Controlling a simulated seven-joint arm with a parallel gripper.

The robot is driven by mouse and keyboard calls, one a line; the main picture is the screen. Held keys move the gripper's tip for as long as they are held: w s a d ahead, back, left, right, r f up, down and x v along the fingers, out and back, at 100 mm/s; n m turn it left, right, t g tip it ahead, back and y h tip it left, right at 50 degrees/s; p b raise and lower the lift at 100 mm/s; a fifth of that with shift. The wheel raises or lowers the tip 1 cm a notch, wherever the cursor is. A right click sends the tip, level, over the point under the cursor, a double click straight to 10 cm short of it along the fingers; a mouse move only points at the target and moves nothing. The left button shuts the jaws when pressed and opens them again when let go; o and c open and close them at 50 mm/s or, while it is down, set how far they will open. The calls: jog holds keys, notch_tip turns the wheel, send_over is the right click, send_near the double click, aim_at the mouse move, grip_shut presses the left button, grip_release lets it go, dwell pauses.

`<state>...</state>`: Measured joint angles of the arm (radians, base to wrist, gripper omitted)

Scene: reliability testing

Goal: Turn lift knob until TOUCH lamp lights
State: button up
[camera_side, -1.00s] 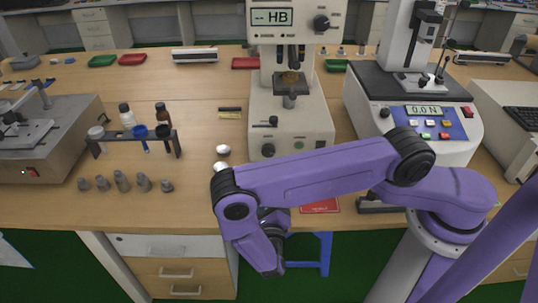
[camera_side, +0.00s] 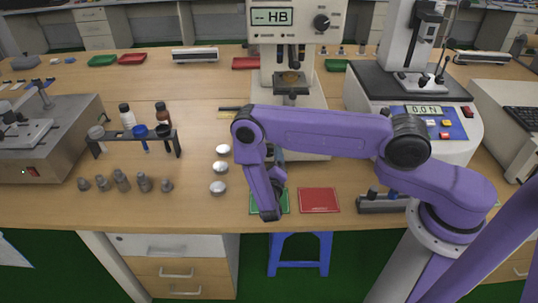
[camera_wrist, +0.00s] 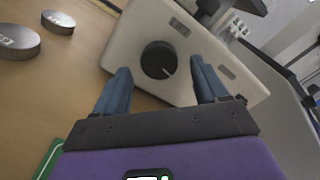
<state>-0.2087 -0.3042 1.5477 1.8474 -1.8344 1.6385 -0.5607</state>
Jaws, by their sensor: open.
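The hardness tester (camera_side: 283,62) with an "HB" display stands at the middle of the bench in the side view. The wrist view shows a round black knob (camera_wrist: 158,60) with a white pointer line on its pale front panel (camera_wrist: 125,45). My gripper (camera_wrist: 160,67) is open, its two blue fingers apart. In the wrist view the fingertips lie left and right of the knob, with gaps on both sides; I cannot tell the depth between them. In the side view my arm hides the tester's lower front and most of the gripper. I cannot make out a TOUCH lamp.
Metal discs (camera_side: 218,188) lie left of the arm. Green (camera_side: 284,204) and red (camera_side: 319,200) mats lie at the front edge. A force tester (camera_side: 405,80) reading "0.0 N" stands right. A bottle rack (camera_side: 135,143) stands left.

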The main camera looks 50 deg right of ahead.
jog(key=shift+x, duration=1.25)
jog(key=c, duration=1.1)
